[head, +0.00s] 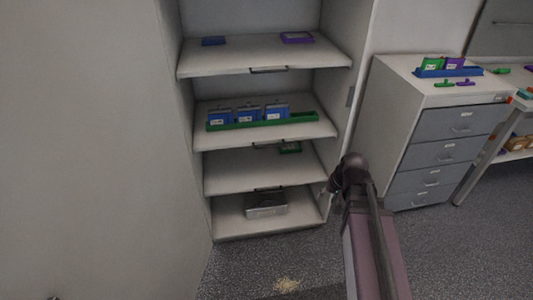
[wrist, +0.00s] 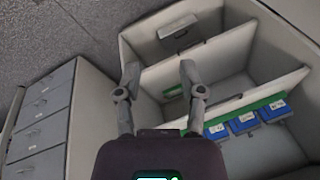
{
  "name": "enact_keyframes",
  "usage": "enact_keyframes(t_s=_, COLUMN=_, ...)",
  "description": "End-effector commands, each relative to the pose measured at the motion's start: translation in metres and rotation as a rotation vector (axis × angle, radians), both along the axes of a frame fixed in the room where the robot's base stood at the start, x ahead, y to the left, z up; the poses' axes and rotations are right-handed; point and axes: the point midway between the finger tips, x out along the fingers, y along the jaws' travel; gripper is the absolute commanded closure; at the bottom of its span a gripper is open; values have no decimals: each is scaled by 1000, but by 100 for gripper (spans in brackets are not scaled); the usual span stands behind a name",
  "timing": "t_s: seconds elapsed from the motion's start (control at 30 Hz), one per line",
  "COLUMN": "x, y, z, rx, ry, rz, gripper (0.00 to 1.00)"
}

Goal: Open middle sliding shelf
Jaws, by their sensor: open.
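The middle sliding shelf (head: 318,130) is in a tall white cabinet. It carries blue boxes in a green tray and has a small dark handle on its front edge. Its front looks level with the shelves above and below. In the wrist view the blue boxes (wrist: 243,122) and green tray show at lower right, in a turned picture. My gripper (wrist: 160,70) is open and empty, its two fingers spread in front of the cabinet. In the head view my arm's end stands right of the cabinet's lower shelves; the fingers are hardly visible there.
An upper shelf (head: 215,64) and a lower shelf (head: 230,180) have similar handles. A grey metal box (head: 266,204) sits at the cabinet bottom. A drawer unit (head: 445,150) stands to the right, close to my arm. The floor in front is clear except for a pale patch (head: 287,285).

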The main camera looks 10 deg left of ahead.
Motion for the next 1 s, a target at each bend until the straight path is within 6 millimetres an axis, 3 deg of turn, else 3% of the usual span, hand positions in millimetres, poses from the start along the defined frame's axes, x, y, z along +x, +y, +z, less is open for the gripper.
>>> enact_keyframes(t_s=0.03, x=15, y=10, z=-17, rx=43, ry=-27, rz=-13, gripper=49)
enact_keyframes(t_s=0.1, x=32, y=24, z=-26, rx=111, ry=-66, rz=-38, gripper=49)
enact_keyframes(t_s=0.5, x=123, y=94, z=-56, rx=512, ry=-251, rz=-230, gripper=49)
enact_keyframes(t_s=0.8, x=186, y=127, z=-68, rx=817, ry=-333, rz=-422, gripper=49)
enact_keyframes(t_s=1.0, x=221, y=137, z=-74, rx=997, ry=-359, rz=-558, gripper=49)
